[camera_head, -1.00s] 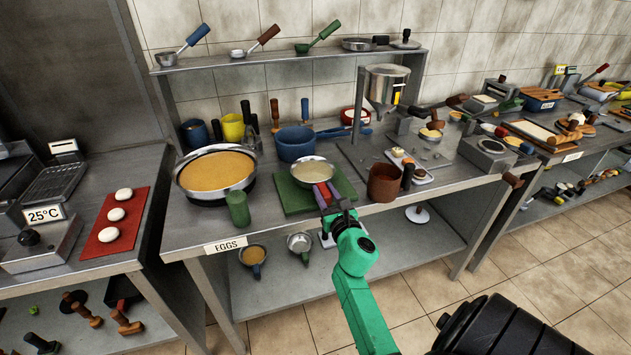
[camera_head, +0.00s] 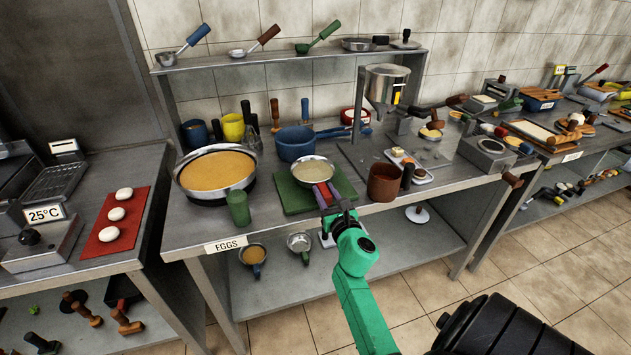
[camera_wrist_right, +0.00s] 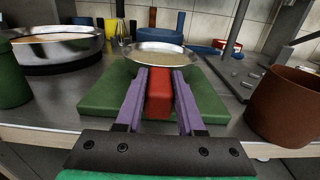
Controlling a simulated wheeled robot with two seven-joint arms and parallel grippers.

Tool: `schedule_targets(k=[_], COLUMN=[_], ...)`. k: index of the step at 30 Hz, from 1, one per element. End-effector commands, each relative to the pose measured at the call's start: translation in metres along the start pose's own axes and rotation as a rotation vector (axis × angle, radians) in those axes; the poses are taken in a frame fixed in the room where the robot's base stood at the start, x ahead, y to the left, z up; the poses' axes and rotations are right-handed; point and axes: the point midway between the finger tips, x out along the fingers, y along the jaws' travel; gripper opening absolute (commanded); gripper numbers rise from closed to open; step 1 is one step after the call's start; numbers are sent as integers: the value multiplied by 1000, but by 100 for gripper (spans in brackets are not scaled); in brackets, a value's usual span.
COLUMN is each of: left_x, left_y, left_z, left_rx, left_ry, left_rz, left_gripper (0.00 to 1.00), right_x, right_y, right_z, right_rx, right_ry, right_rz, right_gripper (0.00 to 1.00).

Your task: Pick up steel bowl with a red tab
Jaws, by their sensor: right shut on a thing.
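The steel bowl (camera_head: 313,168) stands over the green board (camera_head: 290,199) on the middle counter and holds a pale content. Its red tab (camera_wrist_right: 159,92) points toward me in the right wrist view, where the bowl (camera_wrist_right: 155,58) shows behind it. My right gripper (camera_head: 325,193) has its purple fingers on both sides of the red tab and is shut on it. The bowl looks level; I cannot tell whether it touches the board. My left gripper is not in view.
A large pan of yellow liquid (camera_head: 217,171) and a green cup (camera_head: 238,208) stand left of the bowl. A brown pot (camera_head: 383,183) stands close on the right. A blue saucepan (camera_head: 295,143) is behind. A shelf (camera_head: 285,59) runs above the back.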

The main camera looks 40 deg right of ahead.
Motion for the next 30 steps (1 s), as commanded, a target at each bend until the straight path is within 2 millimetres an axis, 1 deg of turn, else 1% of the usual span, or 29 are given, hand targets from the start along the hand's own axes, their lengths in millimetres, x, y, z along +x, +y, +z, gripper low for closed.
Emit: schedule_targets(k=[1,6,13,17,20,23,24,26,28,29,30], left_x=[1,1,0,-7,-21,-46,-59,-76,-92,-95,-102], left_y=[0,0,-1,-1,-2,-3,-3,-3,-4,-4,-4], left_z=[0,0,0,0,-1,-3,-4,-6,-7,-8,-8], left_rx=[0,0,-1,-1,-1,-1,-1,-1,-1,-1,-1], left_ry=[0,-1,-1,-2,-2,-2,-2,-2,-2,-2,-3], left_rz=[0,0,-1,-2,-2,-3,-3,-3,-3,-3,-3], left_gripper=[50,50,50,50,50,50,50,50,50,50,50], right_x=[-1,-1,-1,-1,0,0,0,0,0,0,0], right_y=[-1,-1,-1,-2,-2,-1,0,0,0,0,1], right_z=[-8,-8,-4,6,28,65,83,109,135,143,156], right_rx=[1,1,0,-3,-7,-11,-13,-13,-11,-10,-9], right_ry=[15,15,11,10,6,2,0,-1,-1,-2,-3], right_rz=[-5,-5,-4,-4,-2,1,3,4,5,4,4], right_gripper=[0,0,0,0,0,0,0,0,0,0,0])
